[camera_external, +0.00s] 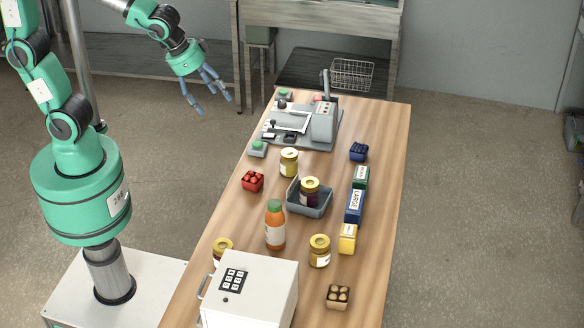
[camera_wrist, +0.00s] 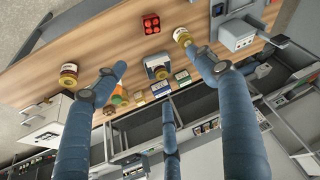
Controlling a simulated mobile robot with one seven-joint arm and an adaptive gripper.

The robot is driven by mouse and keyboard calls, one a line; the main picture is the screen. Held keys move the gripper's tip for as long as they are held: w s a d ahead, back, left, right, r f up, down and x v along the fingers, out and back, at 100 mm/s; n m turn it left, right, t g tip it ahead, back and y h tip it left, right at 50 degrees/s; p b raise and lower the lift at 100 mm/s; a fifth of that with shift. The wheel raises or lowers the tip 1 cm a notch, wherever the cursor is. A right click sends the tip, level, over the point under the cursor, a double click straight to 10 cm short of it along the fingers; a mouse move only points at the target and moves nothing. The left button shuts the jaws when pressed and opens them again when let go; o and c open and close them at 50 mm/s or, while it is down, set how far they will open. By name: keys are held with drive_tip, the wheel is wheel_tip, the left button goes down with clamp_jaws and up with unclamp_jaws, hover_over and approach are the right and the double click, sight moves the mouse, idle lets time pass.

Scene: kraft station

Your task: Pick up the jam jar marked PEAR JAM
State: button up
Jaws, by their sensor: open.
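Several jam jars with yellowish lids stand on the wooden table. One jar (camera_external: 289,162) stands behind the grey tray, one dark jar (camera_external: 310,191) stands in the tray, one (camera_external: 319,250) stands front right, and one (camera_external: 222,247) is partly hidden by the white box. Their labels are too small to read, so I cannot tell which is PEAR JAM. My gripper (camera_external: 212,102) is open and empty, high to the left of the table, apart from every jar. The wrist view shows its blue fingers spread, with a jar (camera_wrist: 182,36) beyond the right fingertip and another jar (camera_wrist: 69,75) at left.
An orange bottle (camera_external: 275,228) stands left of the front-right jar. The grey tray (camera_external: 306,208), a red box (camera_external: 252,181), blue, green and yellow boxes at right, a grey machine (camera_external: 324,124) and a white keypad box (camera_external: 262,290) crowd the table.

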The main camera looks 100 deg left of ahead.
drive_tip(key=w+a+f+n, duration=0.2)
drive_tip(key=w+a+f, duration=0.3)
drive_tip(key=w+f, duration=0.25)
drive_tip(key=n+g+p, duration=0.1)
drive_tip(key=n+p, duration=0.1)
approach(286, 155)
drive_tip(key=shift+w+d+y, duration=0.1)
drive_tip(key=shift+d+y, duration=0.1)
drive_tip(key=shift+y, duration=0.2)
drive_tip(key=shift+f, duration=0.1)
drive_tip(key=shift+b+x, duration=0.3)
drive_tip(key=shift+x, duration=3.95)
drive_tip(key=shift+f, duration=0.15)
drive_tip(key=shift+x, duration=2.45)
drive_tip(key=shift+c, duration=0.5)
